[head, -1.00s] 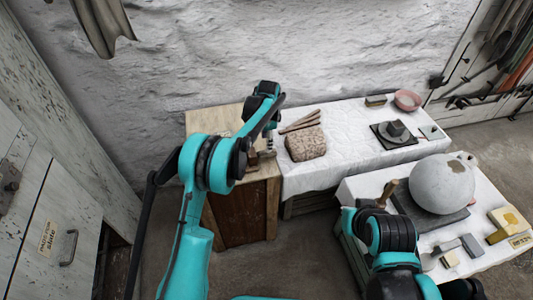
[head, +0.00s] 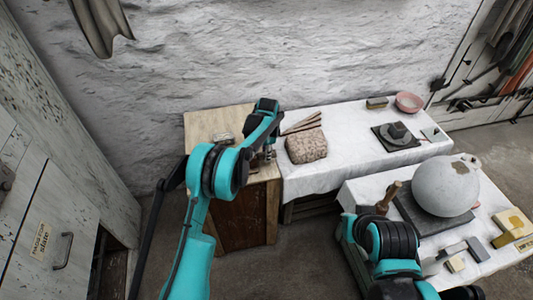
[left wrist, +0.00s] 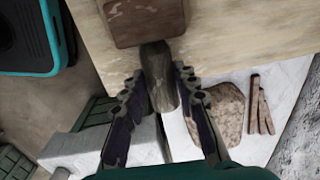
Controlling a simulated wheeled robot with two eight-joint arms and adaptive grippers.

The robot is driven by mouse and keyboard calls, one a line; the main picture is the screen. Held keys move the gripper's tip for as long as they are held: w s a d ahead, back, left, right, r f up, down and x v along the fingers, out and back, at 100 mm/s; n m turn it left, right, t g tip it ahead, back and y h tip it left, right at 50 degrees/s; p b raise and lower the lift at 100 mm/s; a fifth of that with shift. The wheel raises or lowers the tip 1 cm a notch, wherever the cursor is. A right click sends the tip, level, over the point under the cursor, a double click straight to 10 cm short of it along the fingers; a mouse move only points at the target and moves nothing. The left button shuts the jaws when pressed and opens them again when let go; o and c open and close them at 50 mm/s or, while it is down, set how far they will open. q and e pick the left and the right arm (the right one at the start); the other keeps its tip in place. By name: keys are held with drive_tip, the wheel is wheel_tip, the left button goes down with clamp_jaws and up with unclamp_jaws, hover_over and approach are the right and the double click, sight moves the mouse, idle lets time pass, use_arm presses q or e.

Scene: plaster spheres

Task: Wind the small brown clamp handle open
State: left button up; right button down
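In the left wrist view a small brown, rounded handle (left wrist: 158,72) sticks out from the pale wooden bench top (left wrist: 230,30), beside a brown block (left wrist: 143,20). My left gripper (left wrist: 160,78) has one finger on each side of the handle. The fingers look apart, with the tips close to its sides; I cannot tell whether they touch it. In the head view my left gripper (head: 267,152) is at the bench's front right corner, and my arm partly hides that spot. My right arm (head: 388,245) shows at lower right, but its gripper is not clearly seen.
A white-covered table (head: 350,165) adjoins the bench, holding a speckled stone block (head: 306,146), sticks (head: 302,122) and a pink bowl (head: 409,102). A nearer table holds a plaster sphere (head: 446,186) and tools. A cabinet (head: 50,225) stands at left.

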use_arm(q)
drive_tip(key=shift+s+t, duration=0.1)
drive_tip(key=shift+t, duration=0.2)
clamp_jaws()
drive_tip(key=shift+s+d+f+t+y+b, duration=0.15)
drive_tip(key=shift+t+y+b, duration=0.35)
drive_tip(key=shift+t, duration=0.7)
drive_tip(key=shift+s+f+t+y+b, duration=0.15)
drive_tip(key=shift+t+y+b, duration=0.1)
drive_tip(key=shift+t+b, duration=0.5)
drive_tip(key=shift+s+r+t+y+b, duration=0.1)
drive_tip(key=shift+t+y+b, duration=0.15)
drive_tip(key=shift+t+b, duration=0.5)
drive_tip(key=shift+t, duration=0.3)
drive_tip(key=o, duration=1.1)
unclamp_jaws()
drive_tip(key=v, duration=1.2)
